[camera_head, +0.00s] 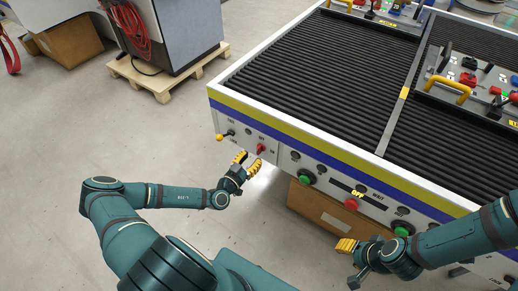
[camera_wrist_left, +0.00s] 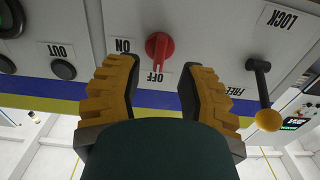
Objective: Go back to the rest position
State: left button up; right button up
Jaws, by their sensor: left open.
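My left gripper (camera_head: 247,162) is in front of the conveyor's front panel, near its left corner. In the left wrist view its two yellow-padded fingers (camera_wrist_left: 162,75) are spread apart with nothing between the pads. A red rotary knob (camera_wrist_left: 160,47) between the ON and OFF labels lies just beyond the fingertips, apparently not gripped. The knob also shows in the head view (camera_head: 261,148). My right gripper (camera_head: 348,262) is low in front of the panel at the lower right. Its far finger is dark and partly hidden, so its opening is unclear.
A lever with a yellow ball (camera_wrist_left: 267,120) is beside the knob, marked LOCK and FREE. Green and red buttons (camera_head: 306,177) line the panel. A cardboard box (camera_head: 325,212) sits below the conveyor (camera_head: 310,80).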

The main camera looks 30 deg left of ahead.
pick_arm(q)
jog(key=shift+s, duration=0.2)
dwell(0.3)
jog(key=s+d+r+m+g+h, duration=0.1)
jog(key=s+d+m+g+h, duration=0.2)
jog(key=d+m, duration=0.4)
jog(key=s+d+m+g+h, duration=0.1)
jog(key=d+m+g+h, duration=0.2)
jog(key=d+m+h, duration=0.3)
jog(key=s+d+r+m+g+h, duration=0.1)
jog(key=s+d+m+g+h, duration=0.15)
jog(key=d+m, duration=0.55)
jog(key=s+d+f+m+g+y, duration=0.15)
jog(key=s+m+g, duration=0.5)
jog(key=m, duration=0.75)
jog(key=s+d+f+m+g+y, duration=0.1)
jog(key=s+d+m+g+y, duration=0.15)
jog(key=s+m+g, duration=0.75)
jog(key=w+a+r+m+t+y, duration=0.1)
jog(key=w+r+m+t+y, duration=0.1)
jog(key=m, duration=1)
jog(key=w+a+r+m+t+y, duration=0.1)
jog(key=m+t, duration=0.5)
jog(key=m, duration=0.6)
jog(key=w+r+y, duration=0.1)
jog(key=w+y, duration=0.1)
jog(key=w, duration=0.1)
jog(key=shift+w+a+t, duration=0.3)
jog(key=shift+w+a, duration=0.1)
